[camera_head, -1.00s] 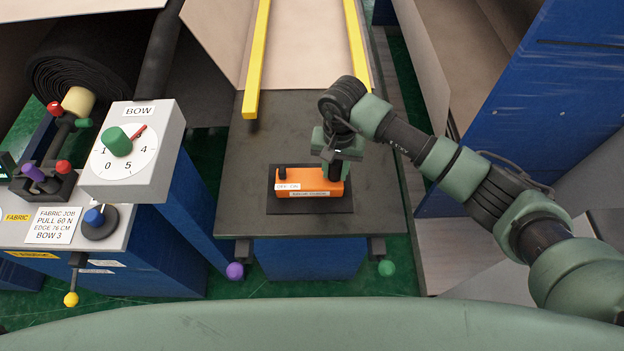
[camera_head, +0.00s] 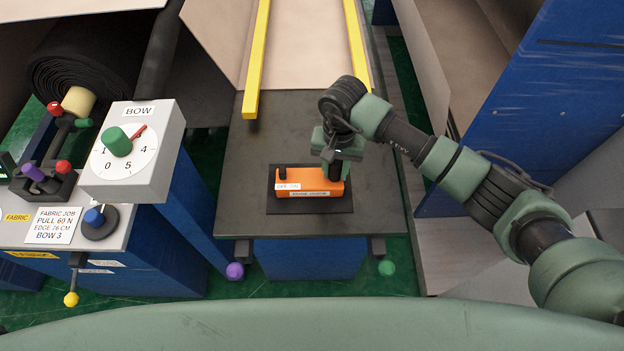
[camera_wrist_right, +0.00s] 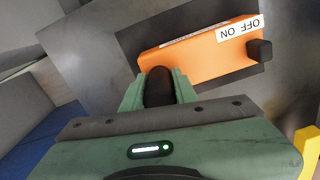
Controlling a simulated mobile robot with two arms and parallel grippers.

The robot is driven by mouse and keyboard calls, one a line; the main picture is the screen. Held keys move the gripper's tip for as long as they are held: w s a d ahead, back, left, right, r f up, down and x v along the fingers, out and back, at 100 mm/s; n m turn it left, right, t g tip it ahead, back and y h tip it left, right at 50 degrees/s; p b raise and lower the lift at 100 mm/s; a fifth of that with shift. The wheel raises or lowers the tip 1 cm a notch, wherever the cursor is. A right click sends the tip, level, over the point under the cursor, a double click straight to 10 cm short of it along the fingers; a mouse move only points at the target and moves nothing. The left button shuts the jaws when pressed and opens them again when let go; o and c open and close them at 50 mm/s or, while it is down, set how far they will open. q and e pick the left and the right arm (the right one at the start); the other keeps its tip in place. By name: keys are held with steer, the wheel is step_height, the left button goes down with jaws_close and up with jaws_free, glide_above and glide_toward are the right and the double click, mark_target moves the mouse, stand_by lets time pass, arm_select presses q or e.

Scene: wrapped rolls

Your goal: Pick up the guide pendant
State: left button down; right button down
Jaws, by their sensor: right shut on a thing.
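The guide pendant is an orange box (camera_head: 310,182) with an OFF/ON label and a small black switch at its left end. It lies on a dark mat (camera_head: 340,206) on the grey table. My right gripper (camera_head: 334,169) is over its right end. In the right wrist view, my right gripper (camera_wrist_right: 158,88) is shut on a black rounded knob or grip at the end of the pendant (camera_wrist_right: 205,52). The pendant appears to rest on the mat; any small gap beneath cannot be told. My left gripper is not in view.
Yellow rails (camera_head: 257,60) run along the back of the table. A white BOW dial box (camera_head: 133,150) with a green knob stands at the left. A purple knob (camera_head: 235,271) and a green knob (camera_head: 386,268) stick out at the front. The table around the mat is clear.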

mark_target(336, 161)
steer(key=shift+r, duration=0.2)
step_height(336, 161, up, 20)
steer(key=b, duration=0.6)
steer(key=shift+f, duration=0.15)
steer(key=shift+b, duration=0.45)
steer(key=shift+f, duration=0.15)
steer(key=shift+f+b, duration=7.2)
steer(key=shift+f, duration=1.05)
